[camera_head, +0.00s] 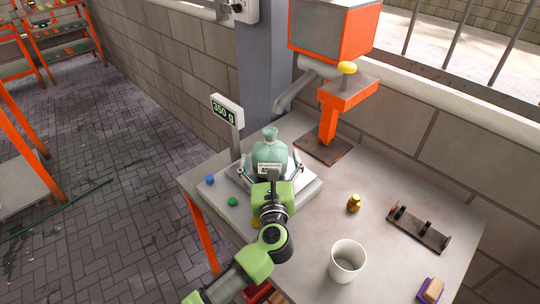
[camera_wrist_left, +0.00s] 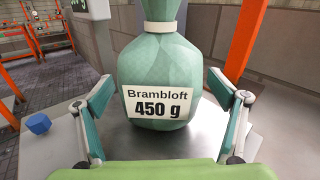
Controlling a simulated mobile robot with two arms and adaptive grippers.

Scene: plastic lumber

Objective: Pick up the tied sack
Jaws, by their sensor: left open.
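The tied sack (camera_head: 269,151) is pale green with a gathered neck, and stands upright on the weighing scale's plate (camera_head: 310,188). In the left wrist view the sack (camera_wrist_left: 165,65) fills the middle, with a white label reading "Brambloft 450 g". My left gripper (camera_head: 270,165) is open, with one finger on each side of the sack. In the left wrist view the fingers of my left gripper (camera_wrist_left: 160,78) show small gaps to the sack's sides. The sack's top is cut off there. My right gripper is not in view.
The scale's display (camera_head: 227,110) reads about 350 g. An orange press (camera_head: 330,115) stands behind. A white cup (camera_head: 347,262), brass weight (camera_head: 353,203) and dark rack (camera_head: 418,230) are on the right.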

